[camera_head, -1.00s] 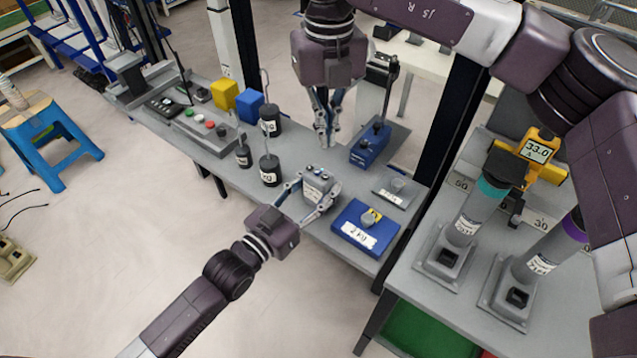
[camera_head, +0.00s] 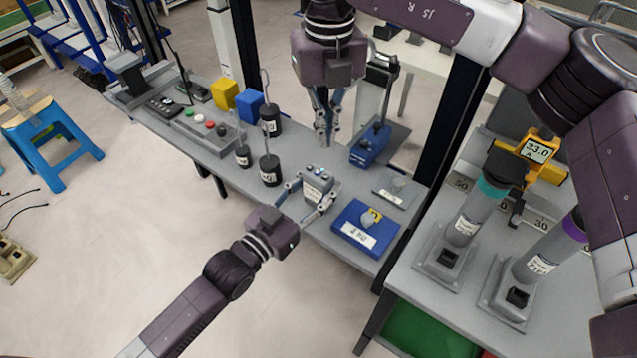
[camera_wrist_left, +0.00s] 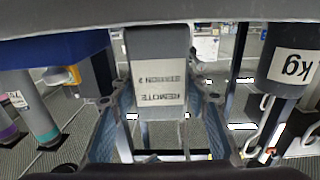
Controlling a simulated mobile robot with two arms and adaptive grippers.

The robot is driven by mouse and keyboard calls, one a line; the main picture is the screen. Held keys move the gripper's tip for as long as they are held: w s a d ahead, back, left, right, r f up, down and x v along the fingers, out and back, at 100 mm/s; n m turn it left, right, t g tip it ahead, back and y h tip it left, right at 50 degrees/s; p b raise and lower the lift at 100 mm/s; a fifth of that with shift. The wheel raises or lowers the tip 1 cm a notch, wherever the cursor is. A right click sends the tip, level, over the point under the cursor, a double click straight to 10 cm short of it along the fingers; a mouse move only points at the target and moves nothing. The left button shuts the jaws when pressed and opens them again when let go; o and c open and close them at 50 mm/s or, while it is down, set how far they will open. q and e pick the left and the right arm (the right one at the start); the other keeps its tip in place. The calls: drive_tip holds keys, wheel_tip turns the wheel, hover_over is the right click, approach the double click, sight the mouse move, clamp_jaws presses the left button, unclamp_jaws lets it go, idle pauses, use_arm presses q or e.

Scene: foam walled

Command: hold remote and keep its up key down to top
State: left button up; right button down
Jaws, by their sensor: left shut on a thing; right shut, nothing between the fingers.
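The remote (camera_head: 318,184) is a small grey box with a white label and small keys on its top face. My left gripper (camera_head: 306,196) is shut on it from the front, one finger on each side. In the left wrist view the remote (camera_wrist_left: 158,62) sits between the fingers, and its label reads "REMOTE STATION 2" upside down. My right gripper (camera_head: 325,142) is shut and empty, pointing down above and slightly behind the remote, apart from it. Which key is the up key is too small to tell.
Black weights (camera_head: 269,170) stand left of the remote. A yellow meter (camera_head: 538,150) reading 33.0 stands on the right table beside two clear tubes.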

sight(328, 181)
drive_tip(key=n+t+y, duration=0.1)
drive_tip(key=n+y, duration=0.1)
drive_tip(key=n, duration=0.4)
drive_tip(key=n+t+y, duration=0.1)
drive_tip(key=n+y, duration=0.2)
drive_tip(key=n, duration=0.3)
drive_tip(key=r+n+t+y, duration=0.1)
drive_tip(key=n+y, duration=0.2)
drive_tip(key=n, duration=0.3)
drive_tip(key=shift+s+d+n+t, duration=0.25)
drive_tip(key=shift+d+n+t, duration=0.1)
drive_tip(key=shift+n+t, duration=0.05)
drive_tip(key=shift+f, duration=0.15)
drive_tip(key=shift+f, duration=4.3)
drive_tip(key=shift+f, duration=0.1)
